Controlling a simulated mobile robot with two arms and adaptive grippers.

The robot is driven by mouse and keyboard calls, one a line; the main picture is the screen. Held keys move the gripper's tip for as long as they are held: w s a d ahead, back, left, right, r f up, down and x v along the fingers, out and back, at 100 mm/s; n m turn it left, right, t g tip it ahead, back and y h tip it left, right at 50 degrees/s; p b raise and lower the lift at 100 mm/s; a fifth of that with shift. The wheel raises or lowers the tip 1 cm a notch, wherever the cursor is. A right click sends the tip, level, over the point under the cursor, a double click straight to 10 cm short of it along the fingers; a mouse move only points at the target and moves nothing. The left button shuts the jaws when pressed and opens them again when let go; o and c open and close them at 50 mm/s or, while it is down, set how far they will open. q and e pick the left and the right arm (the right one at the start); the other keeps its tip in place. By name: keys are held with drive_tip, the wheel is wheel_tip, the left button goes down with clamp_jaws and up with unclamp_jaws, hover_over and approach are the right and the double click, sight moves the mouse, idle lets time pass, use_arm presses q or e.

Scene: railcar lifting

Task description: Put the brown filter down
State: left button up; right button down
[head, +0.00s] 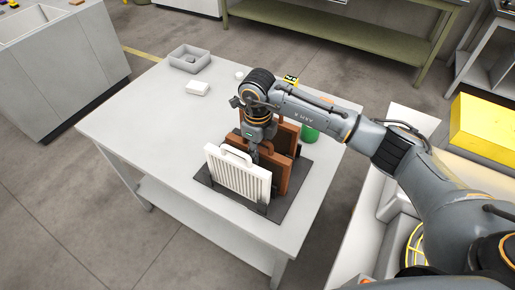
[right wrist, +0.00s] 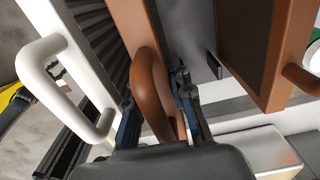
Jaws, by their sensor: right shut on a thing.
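My right gripper (head: 256,152) points down over the table and is shut on the handle (right wrist: 155,90) of a brown filter (head: 277,173). This filter stands upright between a white filter (head: 237,180) in front and another brown filter (head: 287,132) behind. All three are over a dark grey base plate (head: 288,203) on the table. I cannot tell whether the held filter rests on the plate. In the right wrist view the white filter's handle (right wrist: 60,95) is on the left and the other brown filter (right wrist: 268,45) on the right, both apart from the fingers. My left gripper is out of view.
The light table (head: 140,125) holds a grey open box (head: 189,60), a white block (head: 198,88), a yellow-and-black item (head: 291,79) and a green item (head: 309,133). The table's left part is clear. A yellow box (head: 485,125) stands at the right.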

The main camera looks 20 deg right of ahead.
drive_tip(key=shift+f, duration=0.1)
drive_tip(key=c, duration=1.6)
unclamp_jaws()
drive_tip(key=shift+f, duration=0.1)
drive_tip(key=o, duration=0.4)
drive_tip(key=shift+o, duration=0.2)
wheel_tip(320, 180, up, 12)
drive_tip(key=b, duration=0.4)
drive_tip(key=shift+r, duration=0.2)
drive_tip(key=shift+s+a+f, duration=0.1)
